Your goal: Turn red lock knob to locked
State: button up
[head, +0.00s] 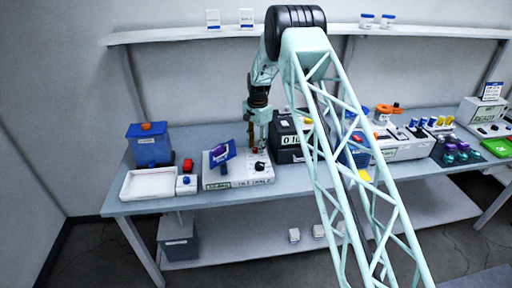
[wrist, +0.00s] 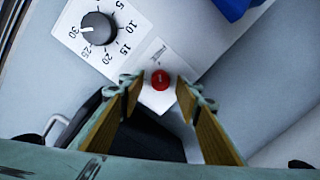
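The red lock knob (wrist: 160,79) is a small round red cap with a short pale mark, on a white panel in the wrist view. A small printed label lies just above it, too small to read. My gripper (wrist: 158,86) is open, with its two tan-padded fingers on either side of the knob. I see gaps between the fingertips and the knob. In the head view my gripper (head: 259,143) points down at the back right of the white panel device (head: 237,172); the knob cannot be made out clearly there.
A black numbered dial (wrist: 97,28) sits on the same panel, and a blue part (wrist: 234,8) is near the top edge. In the head view, a dark case (head: 287,139) stands right of the device. A white tray (head: 148,184) and blue bin (head: 150,150) stand left.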

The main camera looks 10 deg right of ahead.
jog(key=shift+f, duration=0.2)
jog(key=shift+c, duration=0.6)
jog(key=c, duration=0.7)
jog(key=shift+c, duration=0.2)
